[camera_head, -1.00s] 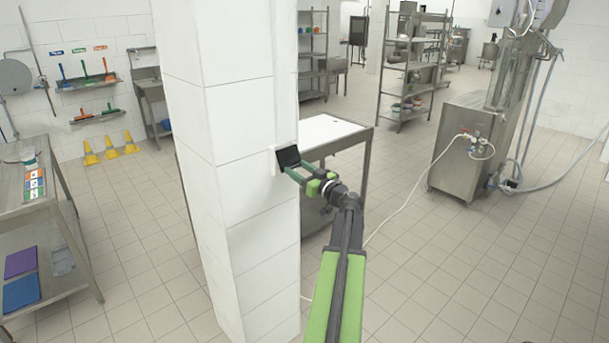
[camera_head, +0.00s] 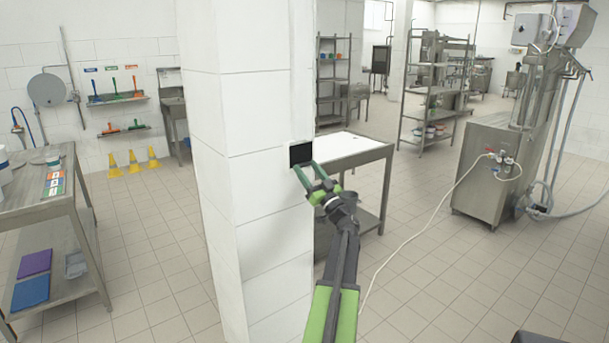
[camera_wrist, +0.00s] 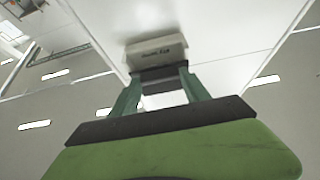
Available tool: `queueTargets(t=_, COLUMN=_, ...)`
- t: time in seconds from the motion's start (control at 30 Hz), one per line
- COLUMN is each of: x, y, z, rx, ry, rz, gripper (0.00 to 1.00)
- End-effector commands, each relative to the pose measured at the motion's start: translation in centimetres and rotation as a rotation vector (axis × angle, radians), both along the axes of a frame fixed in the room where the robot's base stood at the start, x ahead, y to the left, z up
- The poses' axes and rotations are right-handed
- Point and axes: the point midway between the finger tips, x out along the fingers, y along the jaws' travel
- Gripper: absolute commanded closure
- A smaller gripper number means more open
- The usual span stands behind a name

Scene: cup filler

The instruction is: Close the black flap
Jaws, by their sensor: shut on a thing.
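In the wrist view a dark edge of the flap (camera_wrist: 160,73) lies between the fingertips of my gripper (camera_wrist: 158,82), below a pale housing (camera_wrist: 155,51) with unreadable lettering. My gripper is shut on the flap.
The white tiled pillar (camera_head: 270,240) stands close in front. A steel table (camera_head: 350,148) with a white top is just right of it. A steel machine (camera_head: 490,170) with a hose stands farther right. A steel bench (camera_head: 60,200) is at left.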

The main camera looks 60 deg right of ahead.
Motion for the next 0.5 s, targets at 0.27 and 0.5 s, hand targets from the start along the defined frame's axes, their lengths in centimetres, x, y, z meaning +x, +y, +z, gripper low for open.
queueTargets(t=0.27, x=-0.22, y=-0.30, z=0.14, rx=-0.003, ry=0.000, rz=-0.002, gripper=0.44)
queueTargets(t=0.5, x=-0.51, y=-0.42, z=0.11, rx=-0.002, ry=0.000, rz=-0.005, gripper=0.24)
